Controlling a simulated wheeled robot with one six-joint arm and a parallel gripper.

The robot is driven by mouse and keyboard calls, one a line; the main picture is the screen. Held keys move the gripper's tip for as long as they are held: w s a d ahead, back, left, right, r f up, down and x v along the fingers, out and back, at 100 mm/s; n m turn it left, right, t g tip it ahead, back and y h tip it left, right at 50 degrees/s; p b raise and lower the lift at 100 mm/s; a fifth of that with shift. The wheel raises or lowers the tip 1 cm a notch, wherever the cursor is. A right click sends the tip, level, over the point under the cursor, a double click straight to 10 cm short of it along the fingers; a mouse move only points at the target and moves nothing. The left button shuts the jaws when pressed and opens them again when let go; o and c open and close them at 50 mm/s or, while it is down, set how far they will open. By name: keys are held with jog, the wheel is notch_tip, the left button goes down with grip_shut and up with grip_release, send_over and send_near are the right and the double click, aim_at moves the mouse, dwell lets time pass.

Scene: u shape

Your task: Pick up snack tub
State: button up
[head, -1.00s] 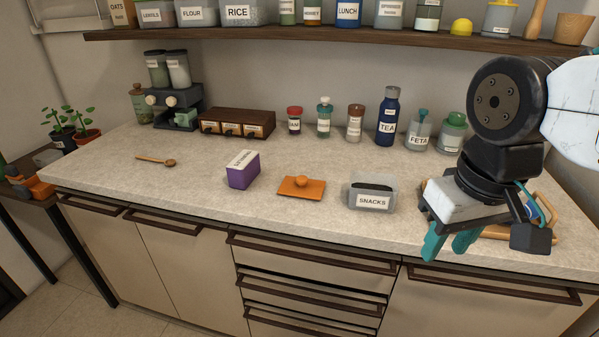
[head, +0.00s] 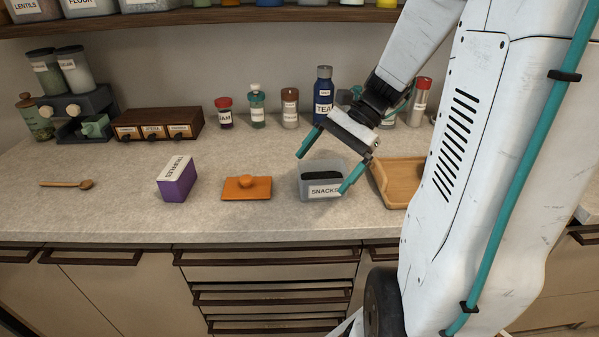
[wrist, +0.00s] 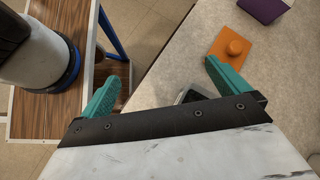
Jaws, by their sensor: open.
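The snack tub (head: 322,191) is a grey translucent open box with a dark inside and a label reading SNACKS. It stands on the counter near the front edge, right of the orange lid. My gripper (head: 325,173) is open, its teal fingers spread above the tub in the head view; the right finger overlaps the tub's right side in the picture. I cannot tell whether it touches. In the wrist view, my gripper (wrist: 160,85) is open and empty, and a small part of the tub (wrist: 193,96) shows near the right finger, mostly hidden behind the gripper body.
An orange lid with a knob (head: 247,188) and a purple box (head: 176,180) stand left of the tub. A wooden tray (head: 398,183) lies close on its right. Jars and a blue TEA bottle (head: 323,95) line the back. The front counter strip is clear.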

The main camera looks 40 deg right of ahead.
aim_at(332, 171)
jog(key=d+f+m+t, duration=0.2)
jog(key=d+m, duration=0.1)
jog(key=d, duration=0.1)
jog(key=w+d+f+m+t+y, duration=0.1)
jog(key=d+m+t, duration=0.1)
jog(key=d+m, duration=0.1)
jog(key=w+d+f+m+t+y, duration=0.1)
jog(key=d+f+m+t, duration=0.1)
jog(key=d, duration=0.4)
jog(key=shift+w+f+m, duration=0.1)
jog(key=shift+f+m, duration=0.25)
jog(key=shift+m, duration=0.05)
jog(key=shift+y, duration=0.3)
jog(key=x, duration=0.7)
jog(key=shift+w+a+f, duration=0.1)
jog(key=shift+w+a, duration=0.05)
jog(key=c, duration=1.1)
